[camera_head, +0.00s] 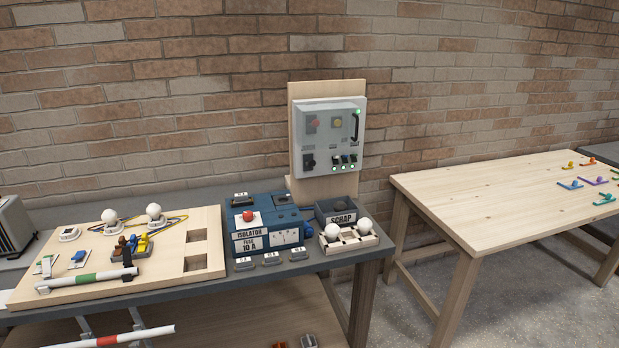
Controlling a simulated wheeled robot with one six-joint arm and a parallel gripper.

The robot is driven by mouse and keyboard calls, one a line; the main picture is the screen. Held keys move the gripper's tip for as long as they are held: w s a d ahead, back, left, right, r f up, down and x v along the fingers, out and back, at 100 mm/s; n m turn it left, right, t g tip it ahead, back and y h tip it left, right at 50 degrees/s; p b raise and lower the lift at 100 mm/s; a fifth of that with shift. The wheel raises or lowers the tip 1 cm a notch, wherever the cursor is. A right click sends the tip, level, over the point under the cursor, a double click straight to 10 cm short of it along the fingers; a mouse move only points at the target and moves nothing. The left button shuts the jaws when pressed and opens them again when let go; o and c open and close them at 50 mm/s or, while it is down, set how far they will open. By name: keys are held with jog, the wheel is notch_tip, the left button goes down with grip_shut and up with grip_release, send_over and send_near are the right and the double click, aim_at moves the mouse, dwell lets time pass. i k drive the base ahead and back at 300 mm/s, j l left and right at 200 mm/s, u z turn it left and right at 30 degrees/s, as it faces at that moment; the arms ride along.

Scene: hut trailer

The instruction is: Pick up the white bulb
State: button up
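Several round white bulbs are in view. Two sit in a small light tray with dark slots (341,248) at the front right of the dark workbench: a left bulb (333,231) and a right bulb (365,225). Two more stand upright on round bases on the pale wooden board: a left bulb (109,216) and a right bulb (154,211). I cannot tell which one the task means. My gripper does not show in this view.
A blue isolator box (268,222) with a red button stands left of the tray. A dark SCRAP bin (337,209) is behind the tray, below a grey control panel (329,136). A banded rod (87,280) lies on the board. The right wooden table (480,200) is mostly clear.

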aim_at(331, 231)
jog(key=u, duration=1.5)
jog(key=z, duration=1.55)
jog(key=i+l+u, duration=0.15)
jog(key=i, duration=0.35)
jog(key=i+l+u, duration=0.15)
jog(key=i+l, duration=0.15)
jog(key=i, duration=0.2)
jog(key=i+l+u, duration=0.1)
jog(key=i+l, duration=0.2)
jog(key=i, duration=0.15)
